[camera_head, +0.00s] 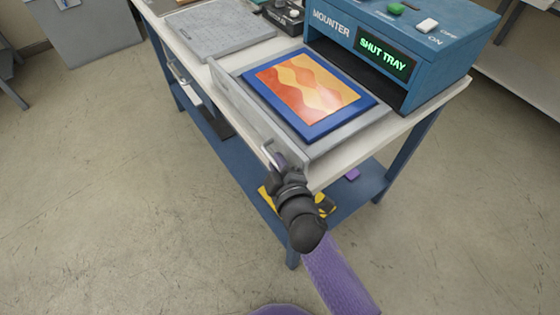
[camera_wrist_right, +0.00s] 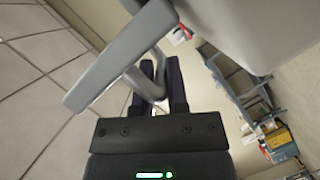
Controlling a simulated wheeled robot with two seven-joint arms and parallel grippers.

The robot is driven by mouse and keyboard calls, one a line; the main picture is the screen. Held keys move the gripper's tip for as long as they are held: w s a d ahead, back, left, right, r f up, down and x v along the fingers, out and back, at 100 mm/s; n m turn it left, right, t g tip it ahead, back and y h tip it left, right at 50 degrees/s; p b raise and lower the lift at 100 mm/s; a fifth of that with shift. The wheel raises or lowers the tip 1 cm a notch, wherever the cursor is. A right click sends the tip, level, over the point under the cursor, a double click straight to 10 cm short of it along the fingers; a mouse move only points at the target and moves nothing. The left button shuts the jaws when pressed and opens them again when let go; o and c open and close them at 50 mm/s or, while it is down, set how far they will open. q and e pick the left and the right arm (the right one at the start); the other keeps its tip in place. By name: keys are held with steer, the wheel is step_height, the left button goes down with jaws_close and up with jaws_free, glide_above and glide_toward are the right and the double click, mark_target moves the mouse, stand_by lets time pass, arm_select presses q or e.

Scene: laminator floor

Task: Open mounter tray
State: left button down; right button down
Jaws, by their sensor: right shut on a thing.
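The blue mounter (camera_head: 335,27) stands on the bench, and its green screen (camera_head: 385,52) reads "SHUT TRAY". Its grey tray (camera_head: 345,139) is out of the housing, with a blue-bordered board (camera_head: 315,130) bearing an orange and yellow wavy picture on it. My right gripper (camera_head: 276,160) is at the tray's front panel (camera_head: 238,105), shut on its handle (camera_head: 269,151). In the right wrist view, the handle (camera_wrist_right: 143,82) passes between the dark fingers (camera_wrist_right: 159,88). My left gripper is out of view.
A grey cutting board or plate (camera_head: 222,32) and a dark device (camera_head: 285,14) are on the bench (camera_head: 192,68) to the left. A blue lower shelf (camera_head: 228,128) holds yellow and purple items. Open concrete floor (camera_head: 130,190) lies in front and left.

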steer(key=shift+f, duration=0.1)
steer(key=c, duration=0.9)
jaws_free()
steer(key=p+v, duration=0.2)
steer(key=v, duration=0.8)
steer(key=s+d+f+m+g+h, duration=0.1)
steer(key=s+d+f+m+g, duration=0.15)
steer(key=f, duration=0.35)
steer(key=s+d+f+m+g+h, duration=0.1)
steer(key=s+f+g, duration=0.15)
steer(key=f, duration=0.45)
steer(key=s+d+f+m+g+h, duration=0.1)
steer(key=s+d+f+m, duration=0.1)
steer(key=s+f, duration=0.3)
steer(key=s+d+f+m+g, duration=0.2)
steer(key=s+d+f, duration=0.1)
steer(key=s, duration=0.3)
steer(key=s+d+f+m+g+h, duration=0.1)
steer(key=s+d+f+m+g, duration=0.1)
steer(key=s+f, duration=0.3)
steer(key=s+d+f+m+g+h, duration=0.1)
steer(key=s+d+f+m+g, duration=0.2)
steer(key=s, duration=0.4)
steer(key=shift+s+d+f+g, duration=0.2)
steer(key=shift+d+f+g, duration=0.05)
steer(key=shift+d, duration=0.25)
steer(key=shift+s+d+f+g, duration=0.15)
steer(key=shift+d+f+g, duration=0.15)
steer(key=shift+d, duration=0.2)
